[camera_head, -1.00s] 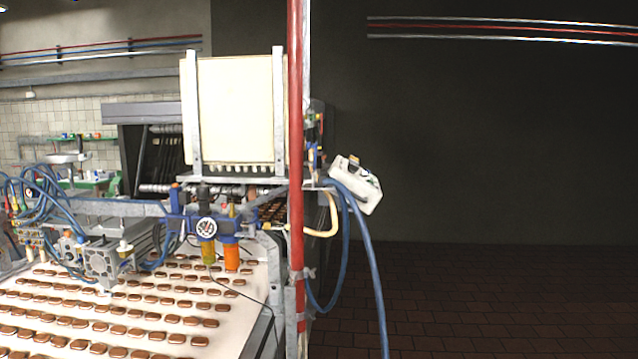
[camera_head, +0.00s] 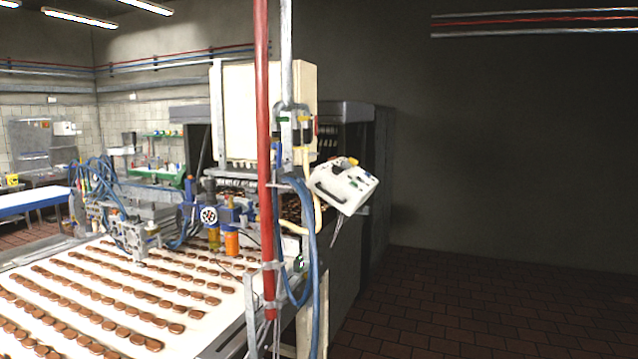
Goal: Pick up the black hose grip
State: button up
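I cannot make out a black hose grip for certain in the head view. Blue hoses (camera_head: 314,262) hang in a loop beside the red vertical pipe, and their lower ends leave the frame at the bottom. A white control box (camera_head: 345,186) with a dark handle and small coloured buttons is mounted tilted to the right of the hoses. My gripper is not in view.
A cream cabinet (camera_head: 240,110) stands behind. The dark tiled floor (camera_head: 480,310) at right is clear.

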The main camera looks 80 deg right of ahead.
aim_at(290, 173)
jog(key=u, duration=0.05)
jog(key=k, duration=1.15)
jog(key=z, duration=1.95)
jog(key=i, duration=1.35)
jog(key=z, duration=0.05)
